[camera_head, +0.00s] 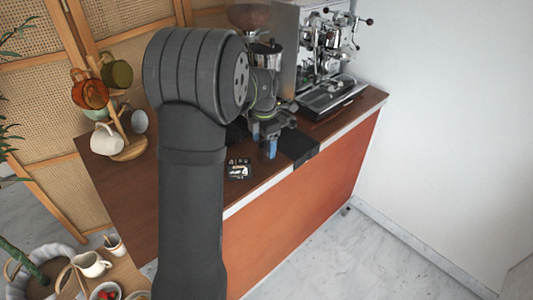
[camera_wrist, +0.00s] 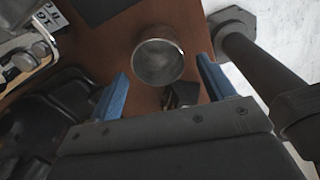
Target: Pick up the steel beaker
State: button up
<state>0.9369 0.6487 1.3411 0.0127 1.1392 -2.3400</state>
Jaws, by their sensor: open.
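The steel beaker (camera_wrist: 159,62) is a round, open metal vessel in the upper middle of the wrist view, seen from above with its mouth facing the camera. It stands on the brown wooden counter. My gripper (camera_wrist: 162,70) is open, with one blue finger to the left of the beaker and one to the right. Gaps show on both sides, and nothing is held. In the head view my gripper (camera_head: 264,140) is low over the counter, below the grinder. I cannot make out the beaker there.
In the head view, an espresso machine (camera_head: 326,60) stands at the back right of the counter (camera_head: 135,195). A black mat (camera_head: 299,147) lies right of my gripper. A small black and white item (camera_head: 238,168) lies nearer. A mug tree (camera_head: 131,147) stands left.

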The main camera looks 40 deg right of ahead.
jog(key=f, duration=0.4)
jog(key=shift+d+f, duration=0.1)
jog(key=shift+d, duration=0.15)
jog(key=c, duration=1.1)
jog(key=shift+o, duration=0.2)
